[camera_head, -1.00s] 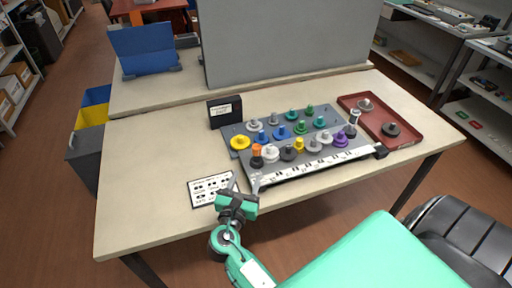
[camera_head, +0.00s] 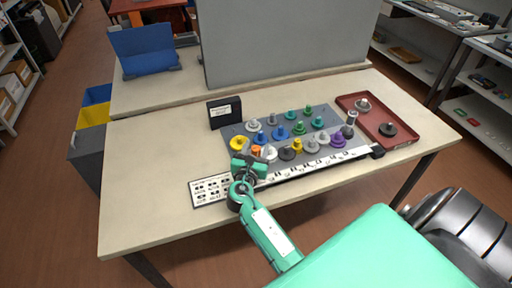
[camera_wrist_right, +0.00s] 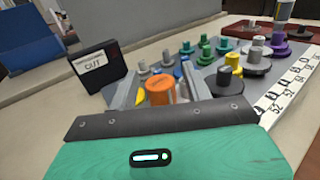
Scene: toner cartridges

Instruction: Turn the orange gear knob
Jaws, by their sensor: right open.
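The orange gear knob (camera_wrist_right: 160,91) shows in the right wrist view as an upright orange cylinder. In the head view only a bit of the orange knob (camera_head: 258,150) shows past my gripper. My right gripper (camera_head: 257,152) is at the front left corner of the gear board (camera_head: 232,131). In the wrist view its two grey fingers stand apart, one on each side of the orange knob. I cannot tell whether either finger touches it. The knob's lower part is hidden by the gripper body. My left gripper is in neither view.
Several coloured gears, such as a yellow one (camera_head: 239,142) and a purple one (camera_head: 338,141), crowd the board close by. A black sign box (camera_head: 224,112) stands behind left. A red tray (camera_head: 403,138) is at the right. The table's left side is clear.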

